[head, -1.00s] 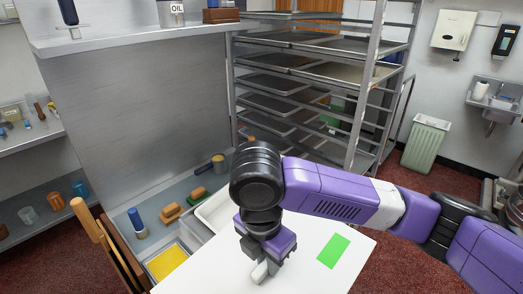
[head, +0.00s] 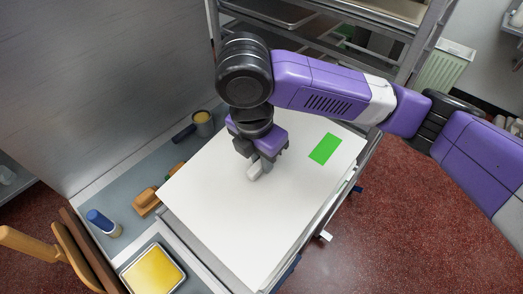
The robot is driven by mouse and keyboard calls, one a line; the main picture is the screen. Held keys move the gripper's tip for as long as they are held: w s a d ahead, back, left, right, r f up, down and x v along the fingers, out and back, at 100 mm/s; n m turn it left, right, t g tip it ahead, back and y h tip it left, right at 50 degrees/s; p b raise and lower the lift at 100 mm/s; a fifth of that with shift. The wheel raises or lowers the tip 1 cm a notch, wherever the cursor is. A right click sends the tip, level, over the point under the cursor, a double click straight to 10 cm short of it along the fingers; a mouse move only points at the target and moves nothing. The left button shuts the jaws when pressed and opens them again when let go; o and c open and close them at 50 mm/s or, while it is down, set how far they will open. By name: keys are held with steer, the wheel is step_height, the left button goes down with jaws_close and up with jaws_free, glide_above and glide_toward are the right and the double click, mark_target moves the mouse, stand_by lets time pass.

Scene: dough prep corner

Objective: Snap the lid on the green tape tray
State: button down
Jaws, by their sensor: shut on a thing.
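The lid is a large flat white panel (head: 215,215) with a green tape rectangle (head: 325,149) near its right corner. My gripper (head: 257,172) points down at the middle of the lid. It is shut on a small light grey part there, which looks like the lid's handle; the fingers partly hide it. The lid covers whatever is under it, so I cannot make out the green tape tray or tell whether the lid is seated on it.
A yellow-filled pan (head: 153,272), a blue-handled tool (head: 103,223), wooden brushes (head: 146,201) and a small pot (head: 203,122) stand on the grey counter at left. A tray rack (head: 300,20) stands behind. Red floor is open at right.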

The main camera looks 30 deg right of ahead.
mark_target(266, 177)
step_height(266, 177, down, 7)
steer(key=d+b, duration=0.1)
steer(key=b, duration=0.4)
steer(key=shift+w, duration=0.15)
stand_by(0.4)
steer(key=shift+d+f+b, duration=0.15)
steer(key=shift+f+b, duration=0.15)
steer(key=shift+f, duration=0.5)
stand_by(1.9)
steer(key=c, duration=1.3)
jaws_free()
steer(key=shift+o, duration=0.2)
steer(key=shift+a+r, duration=0.2)
steer(key=shift+r, duration=1.1)
steer(key=shift+a+r, duration=0.2)
steer(key=shift+r, duration=1.05)
steer(key=shift+a+r, duration=0.2)
steer(key=shift+r, duration=1.1)
